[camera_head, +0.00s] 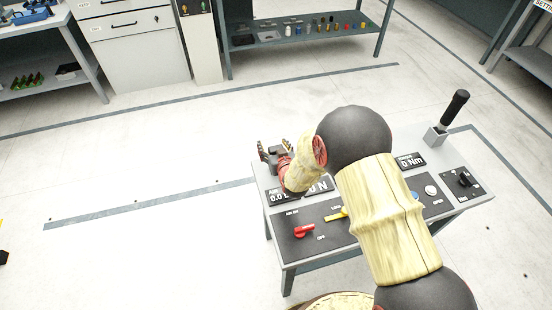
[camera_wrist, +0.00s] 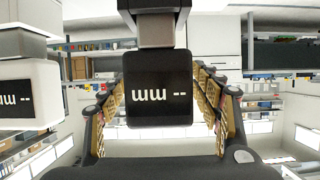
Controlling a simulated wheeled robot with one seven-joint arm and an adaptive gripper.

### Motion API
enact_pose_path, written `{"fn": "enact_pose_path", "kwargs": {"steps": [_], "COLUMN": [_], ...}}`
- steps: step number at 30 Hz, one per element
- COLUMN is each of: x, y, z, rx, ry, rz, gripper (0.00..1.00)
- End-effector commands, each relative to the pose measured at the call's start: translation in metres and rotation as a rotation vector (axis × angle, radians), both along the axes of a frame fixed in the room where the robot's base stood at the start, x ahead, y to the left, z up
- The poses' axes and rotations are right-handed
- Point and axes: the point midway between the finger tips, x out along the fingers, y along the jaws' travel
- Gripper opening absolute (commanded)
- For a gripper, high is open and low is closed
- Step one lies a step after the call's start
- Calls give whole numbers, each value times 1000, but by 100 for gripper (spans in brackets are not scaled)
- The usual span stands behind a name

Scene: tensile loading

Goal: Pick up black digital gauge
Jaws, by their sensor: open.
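The black digital gauge (camera_wrist: 160,88) hangs in the middle of the wrist view, its "-- mm" display upside down, below a grey block and a dark part. My gripper (camera_wrist: 162,100) is open, with one gold-and-black finger on each side of the gauge. Gaps show between the fingers and the gauge's sides, so no touch is visible. In the head view my gripper (camera_head: 274,154) is small at the far left of the grey control table, partly behind my arm. I cannot pick out the gauge there.
A white gauge (camera_wrist: 28,95) hangs close by at the left in the wrist view. The grey control table (camera_head: 470,205) carries a red knob (camera_head: 304,231), dark panels and a black-handled lever (camera_head: 452,110).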

Motion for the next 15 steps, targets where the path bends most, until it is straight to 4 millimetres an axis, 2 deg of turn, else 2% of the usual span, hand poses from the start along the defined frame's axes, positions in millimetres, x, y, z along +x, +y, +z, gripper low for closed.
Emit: {"fn": "enact_pose_path", "kwargs": {"steps": [7, 15], "x": [1, 1], "y": [0, 0], "z": [0, 0], "rx": [0, 0], "ry": [1, 1], "rz": [0, 0], "gripper": [64, 48]}}
